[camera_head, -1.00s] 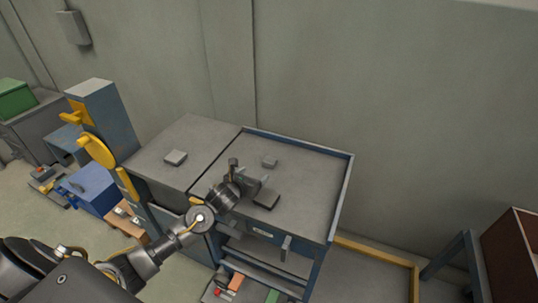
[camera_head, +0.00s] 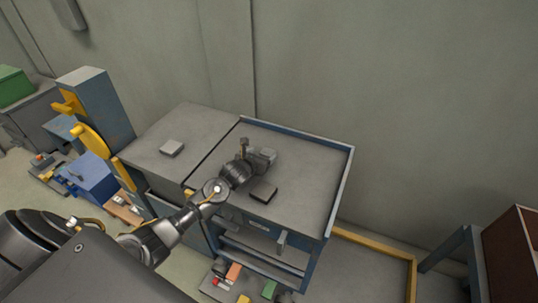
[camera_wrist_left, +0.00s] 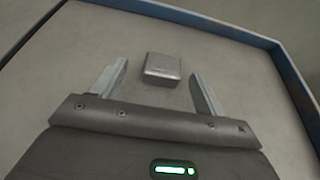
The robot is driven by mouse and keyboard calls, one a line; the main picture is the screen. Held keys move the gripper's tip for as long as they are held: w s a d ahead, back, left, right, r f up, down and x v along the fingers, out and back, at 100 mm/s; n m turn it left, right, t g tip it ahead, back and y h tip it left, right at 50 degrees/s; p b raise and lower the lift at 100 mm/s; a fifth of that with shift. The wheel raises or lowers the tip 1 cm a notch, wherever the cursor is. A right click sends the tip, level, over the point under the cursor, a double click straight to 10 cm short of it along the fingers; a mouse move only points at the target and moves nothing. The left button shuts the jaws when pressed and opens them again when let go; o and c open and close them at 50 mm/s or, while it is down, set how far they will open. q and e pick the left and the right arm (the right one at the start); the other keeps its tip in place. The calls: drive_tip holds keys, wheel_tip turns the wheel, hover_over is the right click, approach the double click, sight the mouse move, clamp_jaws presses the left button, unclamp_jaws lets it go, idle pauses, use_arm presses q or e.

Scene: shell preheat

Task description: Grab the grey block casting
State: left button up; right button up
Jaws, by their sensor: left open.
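A small grey block casting (camera_wrist_left: 162,68) lies flat on the tray-like cart top. In the left wrist view it is just ahead of the fingertips of my left gripper (camera_wrist_left: 158,80), roughly midway between them. A gap shows between the block and each finger, and nothing is gripped. In the head view my left gripper (camera_head: 264,158) is low over the cart top (camera_head: 315,180) and hides most or all of this block. My right gripper is not in view.
A dark flat block (camera_head: 263,191) lies near my left gripper on the cart top. A lighter grey block (camera_head: 171,148) lies on the grey surface to the left. The cart has a raised blue rim (camera_head: 300,134). A blue post with yellow parts (camera_head: 95,105) stands further left.

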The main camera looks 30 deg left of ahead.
sight(267, 153)
use_arm(q)
drive_tip(key=x, duration=0.4)
drive_tip(key=shift+d, duration=0.3)
drive_tip(key=shift+w+f, duration=0.25)
drive_tip(key=shift+w, duration=0.25)
drive_tip(key=shift+c, duration=0.2)
drive_tip(key=c, duration=0.9)
drive_tip(key=shift+c, duration=1)
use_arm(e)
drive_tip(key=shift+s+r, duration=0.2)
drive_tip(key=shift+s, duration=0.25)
